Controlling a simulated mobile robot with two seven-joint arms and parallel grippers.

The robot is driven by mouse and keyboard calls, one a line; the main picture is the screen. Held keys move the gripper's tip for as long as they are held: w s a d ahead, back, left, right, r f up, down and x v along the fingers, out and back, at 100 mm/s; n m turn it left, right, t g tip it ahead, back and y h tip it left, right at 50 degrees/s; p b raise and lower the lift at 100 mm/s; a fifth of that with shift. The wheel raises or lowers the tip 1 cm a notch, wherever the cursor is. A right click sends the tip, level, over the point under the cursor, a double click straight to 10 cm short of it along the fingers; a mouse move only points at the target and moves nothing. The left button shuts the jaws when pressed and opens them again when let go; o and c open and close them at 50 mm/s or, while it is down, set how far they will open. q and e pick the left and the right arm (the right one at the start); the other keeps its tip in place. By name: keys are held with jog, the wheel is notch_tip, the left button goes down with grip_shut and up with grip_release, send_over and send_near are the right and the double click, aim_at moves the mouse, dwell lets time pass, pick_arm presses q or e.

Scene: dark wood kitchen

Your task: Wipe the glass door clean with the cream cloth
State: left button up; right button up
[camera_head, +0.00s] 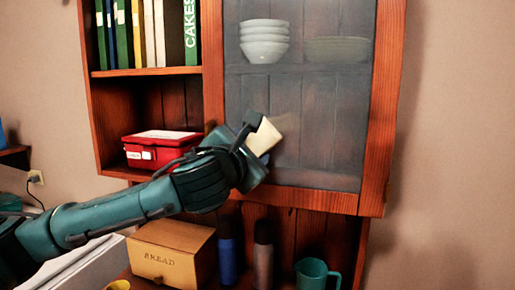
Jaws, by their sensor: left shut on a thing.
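The glass door (325,110) has a reddish wood frame and closes the right side of the wall cabinet. Its pane looks hazy grey. My left gripper (255,138) is shut on the cream cloth (264,137) at the lower left part of the pane. The cloth shows as a small pale block in front of the glass; I cannot tell whether it touches it. My left wrist hides part of the door's lower left corner. My right gripper is not in view.
Left shelves hold books (150,34) and a red box (160,147). Below stand a bread box (170,252), two bottles (263,255) and a teal mug (312,274). The right wall is bare.

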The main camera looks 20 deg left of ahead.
aim_at(285, 130)
pick_arm(q)
jog(key=shift+s+d+r, duration=0.1)
jog(key=shift+d+r, duration=0.4)
jog(key=shift+d, duration=1.25)
jog(key=shift+s+d+r, duration=0.1)
jog(key=shift+d+r, duration=0.4)
jog(key=shift+d, duration=1.3)
jog(key=shift+d+r, duration=0.5)
jog(key=shift+d, duration=1.25)
jog(key=shift+w+a, duration=0.2)
jog(key=shift+a, duration=5.1)
jog(key=s, duration=0.6)
